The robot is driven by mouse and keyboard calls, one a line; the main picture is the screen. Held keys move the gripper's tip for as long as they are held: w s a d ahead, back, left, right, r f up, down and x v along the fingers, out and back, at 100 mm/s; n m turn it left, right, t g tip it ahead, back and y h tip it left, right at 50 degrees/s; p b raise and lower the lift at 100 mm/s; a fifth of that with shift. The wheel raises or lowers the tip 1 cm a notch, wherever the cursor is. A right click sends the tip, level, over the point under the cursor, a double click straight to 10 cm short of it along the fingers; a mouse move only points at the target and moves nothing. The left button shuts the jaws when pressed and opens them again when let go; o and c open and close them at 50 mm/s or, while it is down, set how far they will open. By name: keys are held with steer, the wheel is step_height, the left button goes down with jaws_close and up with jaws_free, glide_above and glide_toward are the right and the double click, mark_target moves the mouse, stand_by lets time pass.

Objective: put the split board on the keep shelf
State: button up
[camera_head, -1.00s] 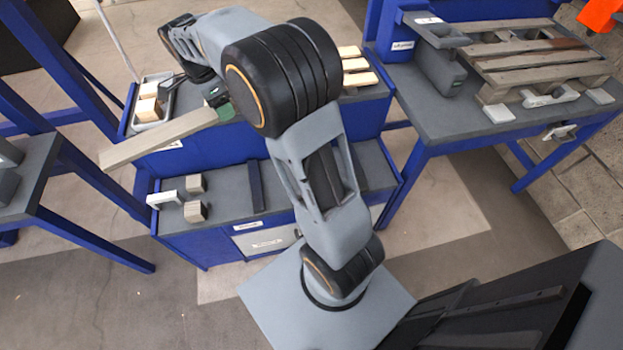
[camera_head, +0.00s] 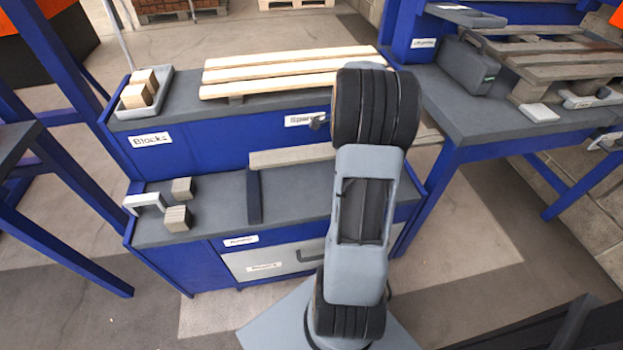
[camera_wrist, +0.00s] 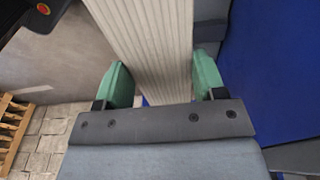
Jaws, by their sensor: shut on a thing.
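The board (camera_head: 292,155) is long, grey-brown and ribbed with grain. In the head view its left end shows over the lower shelf (camera_head: 300,190), and its middle is hidden behind my arm. In the wrist view the board (camera_wrist: 150,40) runs up between the green fingers of my gripper (camera_wrist: 162,80), which is shut on it. My gripper is hidden in the head view. No split can be made out. The lower shelf has a dark upright divider (camera_head: 254,197); I cannot read a keep label on it. Whether the board touches the shelf or divider is unclear.
Two wood blocks (camera_head: 178,218) and a white bracket (camera_head: 144,202) sit left of the divider. Pale slats (camera_head: 285,67) and a tray (camera_head: 125,110) of blocks lie on the upper shelf. A pallet (camera_head: 550,60) stands on the right table (camera_head: 465,110).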

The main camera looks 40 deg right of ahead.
steer(key=w+a+f+b, duration=0.1)
steer(key=w+a+f, duration=0.1)
steer(key=w+f, duration=0.1)
steer(key=w+a+f+b, duration=0.1)
steer(key=w+a+f, duration=0.1)
steer(key=w+a, duration=0.1)
steer(key=w+a+f+b, duration=0.1)
steer(key=w+a+f, duration=0.1)
steer(key=w+f, duration=0.1)
steer(key=shift+w+a+f, duration=0.1)
steer(key=shift+a+f, duration=0.2)
steer(key=shift+a, duration=0.1)
steer(key=shift+w+a+f+b, duration=0.15)
steer(key=shift+f+b, duration=0.2)
steer(key=shift+f, duration=0.6)
steer(key=shift+w+a+f+b, duration=0.1)
steer(key=shift+f+b, duration=0.25)
steer(key=shift+f, duration=0.6)
steer(key=shift+f, duration=0.15)
steer(key=o, duration=1.1)
